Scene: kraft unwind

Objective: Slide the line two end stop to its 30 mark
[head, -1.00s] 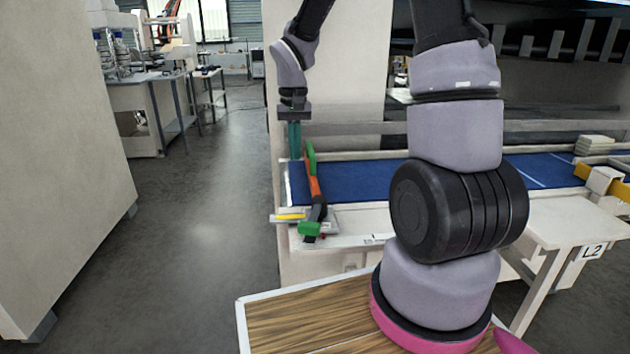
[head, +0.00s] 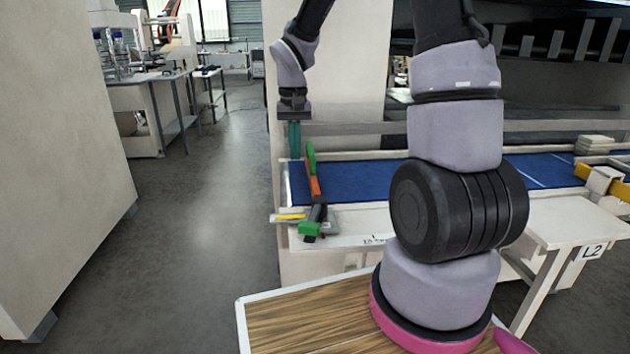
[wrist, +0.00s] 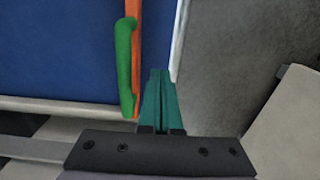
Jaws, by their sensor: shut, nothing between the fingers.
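The end stop (head: 315,187) is an orange bar lying across the left end of the blue belt. It has a green upright handle at the far end and a dark block with a green knob (head: 309,229) at the near rail. The wrist view shows its orange bar and green handle (wrist: 124,65). My gripper (head: 295,157) has teal fingers, shut and empty, pointing down just left of the handle. In the wrist view the fingers (wrist: 158,74) are right beside the bar; I cannot tell whether they touch. The scale marks are too small to read.
The blue belt (head: 360,180) runs clear rightward, partly behind my arm. A yellow part (head: 583,171) and a pale stack (head: 595,144) stand at its right. A white table labelled L2 (head: 560,222) is at right. Open floor (head: 205,230) lies left.

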